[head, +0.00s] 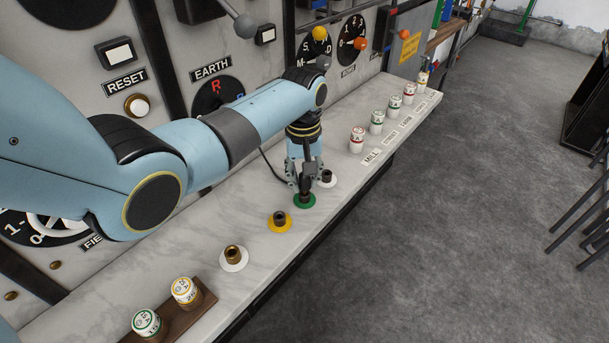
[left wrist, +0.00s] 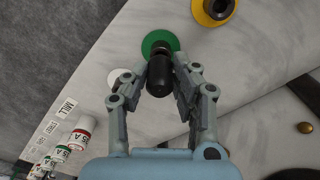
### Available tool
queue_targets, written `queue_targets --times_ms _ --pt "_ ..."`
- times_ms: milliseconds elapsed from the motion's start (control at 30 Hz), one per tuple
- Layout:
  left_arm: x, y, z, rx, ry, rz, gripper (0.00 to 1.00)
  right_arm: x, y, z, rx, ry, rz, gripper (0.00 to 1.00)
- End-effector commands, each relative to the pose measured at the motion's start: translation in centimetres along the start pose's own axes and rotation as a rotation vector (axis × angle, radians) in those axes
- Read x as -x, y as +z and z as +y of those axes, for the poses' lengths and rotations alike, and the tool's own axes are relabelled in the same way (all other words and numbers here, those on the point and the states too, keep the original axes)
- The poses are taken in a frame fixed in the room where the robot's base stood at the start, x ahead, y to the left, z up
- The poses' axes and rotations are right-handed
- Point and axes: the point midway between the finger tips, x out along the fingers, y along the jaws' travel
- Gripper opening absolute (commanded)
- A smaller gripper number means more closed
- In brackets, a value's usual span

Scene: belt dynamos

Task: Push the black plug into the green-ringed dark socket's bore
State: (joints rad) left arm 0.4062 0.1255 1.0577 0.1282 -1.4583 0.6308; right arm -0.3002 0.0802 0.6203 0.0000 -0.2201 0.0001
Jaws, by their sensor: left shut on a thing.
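The green-ringed dark socket (head: 304,201) is on the marble ledge, and its green ring also shows in the left wrist view (left wrist: 159,41). My left gripper (head: 305,184) is over it, pointing down. In the left wrist view the left gripper (left wrist: 162,82) is shut on the black plug (left wrist: 159,76), with a finger on each side. The plug's far end lies over the middle of the green ring. The bore is hidden, and I cannot tell how deep the plug is in it. My right gripper is not in view.
A yellow-ringed socket (head: 279,221), a white-ringed brass socket (head: 234,257) and a white-ringed dark socket (head: 326,178) share the ledge. Two labelled plugs stand in a wooden block (head: 204,297). Several labelled plugs (head: 357,139) stand farther along. The panel with dials rises behind.

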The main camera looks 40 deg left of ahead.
Motion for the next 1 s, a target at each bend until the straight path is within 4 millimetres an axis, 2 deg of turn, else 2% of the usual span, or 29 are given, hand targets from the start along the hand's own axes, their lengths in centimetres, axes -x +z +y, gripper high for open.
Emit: queue_targets --times_ms 767,800,1000 --pt "-2.0 0.0 0.0 0.0 0.0 0.0 0.0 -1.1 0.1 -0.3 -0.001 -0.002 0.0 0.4" --pt "-2.0 0.0 0.0 0.0 0.0 0.0 0.3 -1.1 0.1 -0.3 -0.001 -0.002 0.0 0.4" --pt "-1.9 0.0 0.0 0.0 0.0 0.0 0.53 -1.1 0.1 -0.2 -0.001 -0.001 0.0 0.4"
